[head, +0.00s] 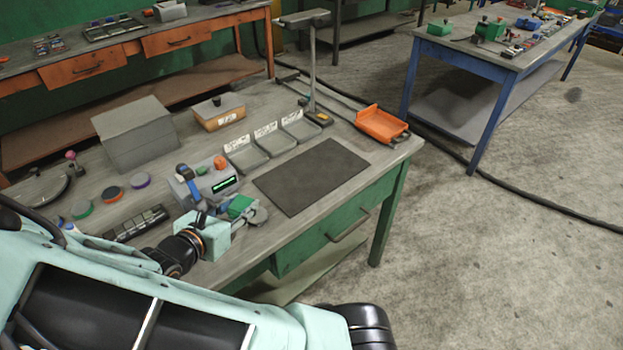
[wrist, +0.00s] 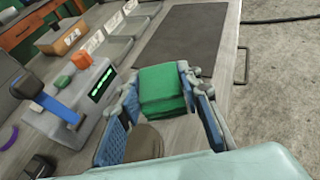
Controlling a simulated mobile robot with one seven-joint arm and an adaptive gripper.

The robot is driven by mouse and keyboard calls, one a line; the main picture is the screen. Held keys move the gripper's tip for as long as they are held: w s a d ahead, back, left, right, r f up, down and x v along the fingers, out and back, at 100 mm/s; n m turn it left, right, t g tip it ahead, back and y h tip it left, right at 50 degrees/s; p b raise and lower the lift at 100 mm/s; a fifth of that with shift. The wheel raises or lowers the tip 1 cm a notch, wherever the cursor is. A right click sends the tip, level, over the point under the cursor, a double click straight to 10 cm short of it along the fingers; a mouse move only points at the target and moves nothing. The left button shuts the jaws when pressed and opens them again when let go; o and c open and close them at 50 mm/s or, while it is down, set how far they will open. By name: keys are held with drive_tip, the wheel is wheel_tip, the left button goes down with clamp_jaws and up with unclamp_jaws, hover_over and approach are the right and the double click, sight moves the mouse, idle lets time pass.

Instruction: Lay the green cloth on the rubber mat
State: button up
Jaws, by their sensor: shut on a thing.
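The green cloth (wrist: 162,90) is a folded block between the two fingers of my gripper (wrist: 160,100) in the wrist view. My gripper is shut on it. In the head view the cloth (head: 240,205) shows at my gripper (head: 245,209), left of the rubber mat. The rubber mat (head: 312,177) is a dark, flat rectangle lying bare on the workbench. It also shows in the wrist view (wrist: 180,38), beyond the cloth. I cannot tell how high the cloth is above the bench.
A grey device with a green display (head: 224,185) stands just left of my gripper. Grey trays (head: 275,140) line the mat's far side. An orange bin (head: 381,123) sits at the bench's right corner. A round brownish-grey thing (wrist: 145,143) lies below my gripper.

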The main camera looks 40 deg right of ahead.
drive_tip(key=s+d+r+m+g+h+b, duration=0.1)
drive_tip(key=s+d+r+b, duration=0.15)
drive_tip(key=d+b, duration=0.35)
drive_tip(key=s+d+r+b, duration=0.2)
drive_tip(key=d+r+b, duration=0.1)
drive_tip(key=d, duration=0.5)
drive_tip(key=b, duration=0.4)
hover_over(312, 182)
drive_tip(key=f, duration=0.9)
drive_tip(key=shift+s+a+f, duration=0.2)
drive_tip(key=shift+w+d+f+b, duration=0.15)
drive_tip(key=shift+f+b, duration=0.1)
drive_tip(key=shift+f, duration=0.7)
drive_tip(key=shift+w+d+f+b, duration=0.1)
drive_tip(key=shift+f+b, duration=0.1)
drive_tip(key=shift+f, duration=0.7)
drive_tip(key=shift+f, duration=0.2)
drive_tip(key=o, duration=1.1)
drive_tip(key=shift+o, duration=0.2)
